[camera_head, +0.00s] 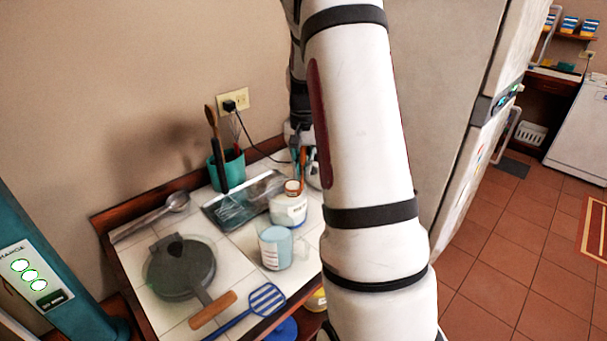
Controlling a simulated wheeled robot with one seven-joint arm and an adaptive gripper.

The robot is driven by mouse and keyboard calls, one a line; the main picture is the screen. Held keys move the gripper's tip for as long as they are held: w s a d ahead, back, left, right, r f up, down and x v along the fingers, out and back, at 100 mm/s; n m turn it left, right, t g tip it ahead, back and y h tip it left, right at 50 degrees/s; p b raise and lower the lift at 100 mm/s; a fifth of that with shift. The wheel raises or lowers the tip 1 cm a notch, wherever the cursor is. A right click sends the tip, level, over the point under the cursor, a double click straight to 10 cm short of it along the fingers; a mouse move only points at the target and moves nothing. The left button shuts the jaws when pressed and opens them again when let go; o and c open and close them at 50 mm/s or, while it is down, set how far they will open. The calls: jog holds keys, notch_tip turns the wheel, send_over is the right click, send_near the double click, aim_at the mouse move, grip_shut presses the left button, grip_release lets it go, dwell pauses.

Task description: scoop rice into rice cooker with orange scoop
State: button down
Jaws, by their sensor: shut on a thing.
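My gripper (300,146) is at the back right of the tiled counter, small in view and partly covered by my arm. It is shut on the orange scoop (302,157), of which only a small orange part shows. A white, rounded appliance (313,180), perhaps the rice cooker, is mostly hidden behind my arm, just beside the gripper. A whitish jar (288,210) with a reddish-brown rim stands in front of the gripper. I cannot tell whether it holds rice. No rice can be made out.
A fridge (440,90) stands to the right.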

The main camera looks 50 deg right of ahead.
notch_tip(320, 180, up, 8)
jog(key=p, duration=0.2)
jog(key=shift+s+d, duration=0.2)
jog(key=shift+s, duration=0.2)
dwell(0.7)
